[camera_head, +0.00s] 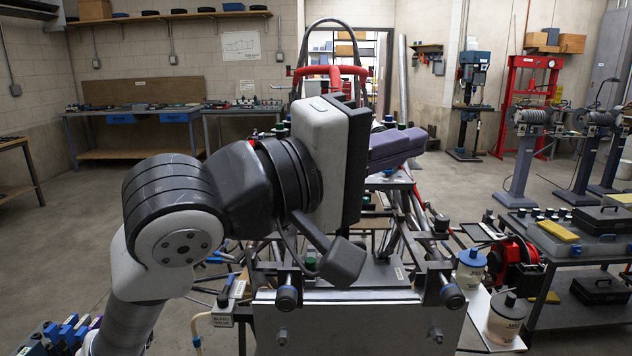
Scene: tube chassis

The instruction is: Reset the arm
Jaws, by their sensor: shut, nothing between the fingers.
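My arm rises from the lower left and bends at a large dark ribbed joint. My gripper (352,150) is at its end, in the middle of the view, with a pale housing and a black plate turned to the right. It is shut and holds nothing. The fingertips are hard to make out. The tube chassis (400,235) stands behind and below, partly hidden by my arm.
Benches with tools (140,115) line the back wall. A drill press (470,100) and a red press frame (525,100) stand at the back right. A cart with a red reel (515,262) and white jars is at the lower right. Open floor lies at left.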

